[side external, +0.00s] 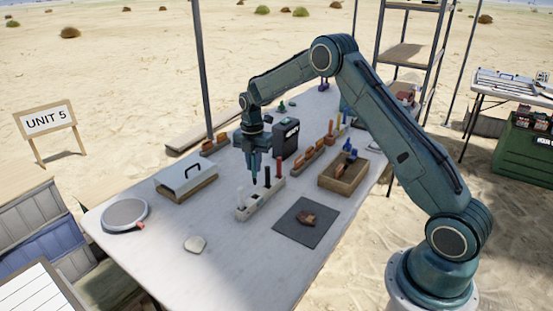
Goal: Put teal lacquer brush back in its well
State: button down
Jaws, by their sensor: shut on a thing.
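My gripper (254,163) points down over a pale block with wells (262,199) near the middle of the table. It is shut on a slim upright thing, which I take to be the teal lacquer brush (254,181); its colour blends with my fingers. Its lower end is over or at the block's left half; I cannot tell whether it is inside a well. A red-handled brush (279,166) and a dark brush (267,174) stand upright in the block, to the right of my gripper. The well openings are too small to make out.
A dark box (286,138) stands close behind my gripper. A wooden tray (343,175) and a dark mat with a brown shard (306,218) lie to the right. A white-lidded case (186,178) and a round sieve (125,214) are left. The table's front is mostly clear.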

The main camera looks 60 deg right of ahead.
aim_at(254, 177)
jog(key=shift+f, duration=4.15)
jog(key=shift+f, duration=0.15)
jog(key=c, duration=1.4)
grip_release()
jog(key=shift+o, duration=0.2)
notch_tip(254, 177, up, 12)
jog(key=shift+r, duration=0.1)
jog(key=shift+r, duration=0.15)
